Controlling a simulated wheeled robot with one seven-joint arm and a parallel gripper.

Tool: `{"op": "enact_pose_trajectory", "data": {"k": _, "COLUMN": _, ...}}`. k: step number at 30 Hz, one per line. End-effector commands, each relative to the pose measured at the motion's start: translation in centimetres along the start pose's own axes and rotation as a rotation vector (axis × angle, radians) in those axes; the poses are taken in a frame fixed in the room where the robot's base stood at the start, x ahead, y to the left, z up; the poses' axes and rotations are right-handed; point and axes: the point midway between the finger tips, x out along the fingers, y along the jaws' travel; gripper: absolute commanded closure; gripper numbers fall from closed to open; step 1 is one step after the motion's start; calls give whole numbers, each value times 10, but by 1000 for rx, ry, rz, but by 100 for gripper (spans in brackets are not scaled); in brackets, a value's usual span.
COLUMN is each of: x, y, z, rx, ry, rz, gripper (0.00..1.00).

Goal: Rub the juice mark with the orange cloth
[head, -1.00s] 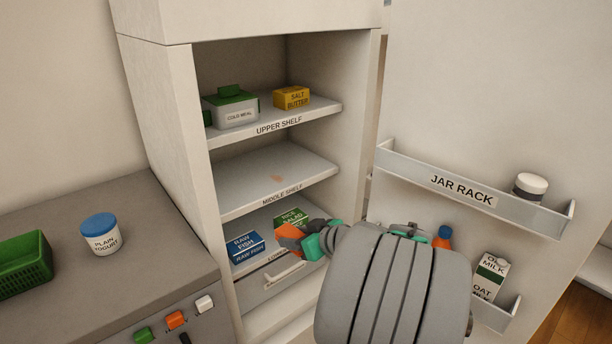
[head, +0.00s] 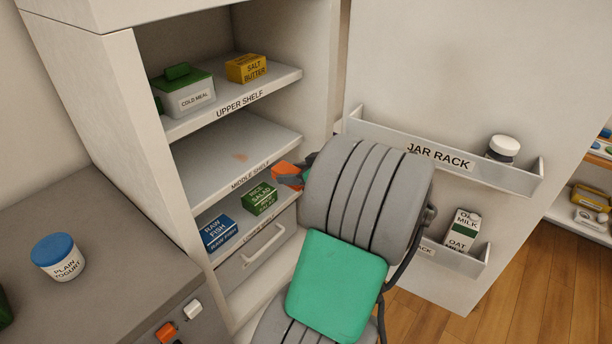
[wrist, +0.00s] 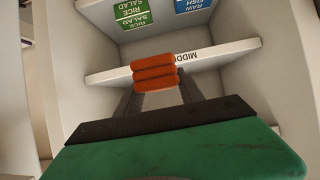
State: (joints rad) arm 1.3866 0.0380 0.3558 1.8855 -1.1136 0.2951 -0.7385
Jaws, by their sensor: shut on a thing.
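The juice mark (head: 240,157) is a faint orange-brown smear on the middle shelf (head: 207,171), which is otherwise empty. My gripper (head: 287,178) is shut on the orange cloth (head: 284,171), near the right end of that shelf's front edge. The folded cloth also shows in the wrist view (wrist: 155,72), between the fingertips and in front of the shelf edge. The mark lies farther left and deeper than the cloth, and the two are apart. My arm hides part of the fingers in the head view.
The upper shelf holds a cold meal box (head: 185,92) and salt butter (head: 246,68). Below are raw fish (head: 219,232) and rice salad (head: 260,200). The open door with its jar rack (head: 440,158) stands to the right. Plain yogurt (head: 58,257) is on the counter.

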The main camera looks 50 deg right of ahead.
Motion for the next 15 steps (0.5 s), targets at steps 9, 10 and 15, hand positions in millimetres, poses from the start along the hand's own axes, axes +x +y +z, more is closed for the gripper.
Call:
{"op": "enact_pose_trajectory", "data": {"k": 9, "x": 40, "y": 0, "z": -20, "rx": 1, "ry": 0, "rz": -2, "gripper": 100}}
{"op": "enact_pose_trajectory", "data": {"k": 10, "x": 44, "y": 0, "z": -21, "rx": 1, "ry": 0, "rz": -1, "gripper": 100}}
{"op": "enact_pose_trajectory", "data": {"k": 15, "x": 64, "y": 1, "z": -32, "rx": 2, "ry": 0, "rz": 1, "gripper": 100}}
